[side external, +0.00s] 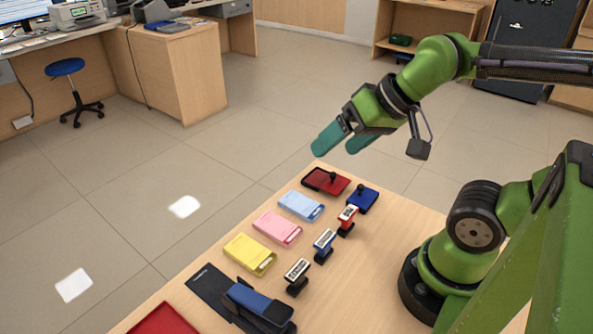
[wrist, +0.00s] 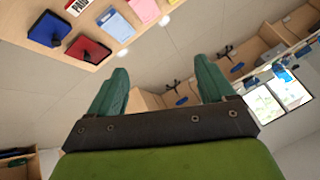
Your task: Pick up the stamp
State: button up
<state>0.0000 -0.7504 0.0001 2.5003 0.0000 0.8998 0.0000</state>
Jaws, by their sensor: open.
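Part of the red stamp shows at the top of the wrist view (wrist: 79,6). My gripper (side external: 340,143) has green fingers, spread apart with nothing between them. It hangs in the air above and beyond the counter's far end, well away from the stamps. In the wrist view my gripper (wrist: 163,85) points out toward the room.
Red (side external: 327,181) and blue (side external: 362,198) ink pads lie near the counter's far end. Blue (side external: 301,206), pink (side external: 277,229) and yellow (side external: 250,254) card holders lie left of the stamps. A blue-topped stapler-like object (side external: 257,305) lies on the near side.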

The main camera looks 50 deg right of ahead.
jog(key=n+g+h, duration=0.2)
jog(key=n+g, duration=0.2)
jog(key=g, duration=0.3)
send_over(348, 212)
notch_tip(348, 212, down, 5)
jog(key=f, duration=1.1)
jog(key=shift+w+a+f, duration=0.15)
jog(key=shift+w+f, duration=0.1)
jog(key=shift+s+d+f, duration=0.1)
jog(key=shift+s+f, duration=0.05)
jog(key=shift+f, duration=1.2)
jog(key=shift+s+d+f, duration=0.1)
jog(key=shift+f, duration=1.25)
